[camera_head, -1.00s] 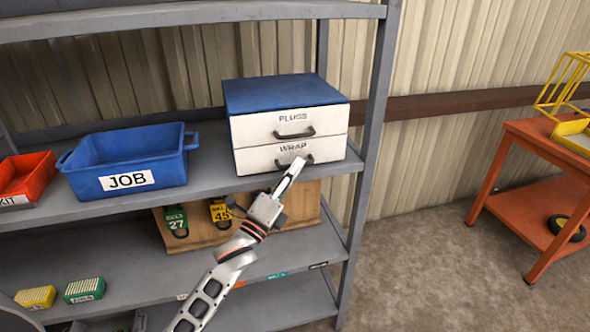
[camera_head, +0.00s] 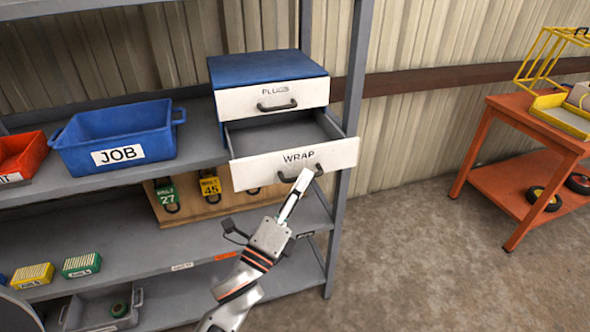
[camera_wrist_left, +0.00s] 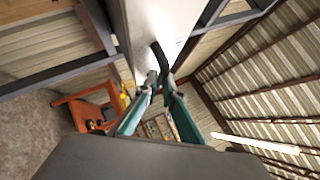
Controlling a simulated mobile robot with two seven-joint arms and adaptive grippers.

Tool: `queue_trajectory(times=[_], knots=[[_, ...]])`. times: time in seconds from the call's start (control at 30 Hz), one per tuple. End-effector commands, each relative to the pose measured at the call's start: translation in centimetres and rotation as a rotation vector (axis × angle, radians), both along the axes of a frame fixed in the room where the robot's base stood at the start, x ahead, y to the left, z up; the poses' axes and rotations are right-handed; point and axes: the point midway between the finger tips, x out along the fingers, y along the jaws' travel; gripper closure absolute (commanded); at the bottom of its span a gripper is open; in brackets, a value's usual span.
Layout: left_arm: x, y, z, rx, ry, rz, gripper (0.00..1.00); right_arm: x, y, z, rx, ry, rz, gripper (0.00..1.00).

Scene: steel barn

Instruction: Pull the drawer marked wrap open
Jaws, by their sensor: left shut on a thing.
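The drawer marked WRAP (camera_head: 293,162) is the lower drawer of a blue-topped cabinet (camera_head: 265,66). It stands well out from the cabinet, and its grey inside shows empty where visible. The drawer marked PLUGS (camera_head: 272,97) above it is closed. My left gripper (camera_head: 302,180) is at the WRAP drawer's dark handle (camera_head: 312,172), at its right part. In the left wrist view the fingers (camera_wrist_left: 163,84) are closed on the dark handle (camera_wrist_left: 159,55) against the white drawer front (camera_wrist_left: 150,25). My right gripper is not in view.
The cabinet stands on a grey shelf rack, near its right post (camera_head: 348,150). A blue JOB bin (camera_head: 118,135) and a red bin (camera_head: 20,155) sit to the left. An orange cart (camera_head: 520,170) stands at right, with open floor between.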

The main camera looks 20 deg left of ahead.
Motion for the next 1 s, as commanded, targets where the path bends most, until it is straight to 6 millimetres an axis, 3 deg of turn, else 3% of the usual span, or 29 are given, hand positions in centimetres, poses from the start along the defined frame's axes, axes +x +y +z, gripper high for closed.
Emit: queue_trajectory(times=[0.2, 0.5, 0.57, 1.0], knots=[[-1.1, -0.7, -0.1, 0.001, 0.001, 0.0, 1.0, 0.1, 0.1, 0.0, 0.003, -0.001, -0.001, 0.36], [-1.1, -0.8, -0.1, 0.001, 0.001, 0.0, 1.0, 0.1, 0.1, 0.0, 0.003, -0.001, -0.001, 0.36], [-1.1, -0.8, -0.1, 0.001, 0.001, 0.0, 0.85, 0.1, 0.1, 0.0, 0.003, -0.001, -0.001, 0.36], [-1.8, -0.6, -0.4, 0.001, 0.002, 0.0, 0.85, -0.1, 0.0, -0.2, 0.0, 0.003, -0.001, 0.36]])
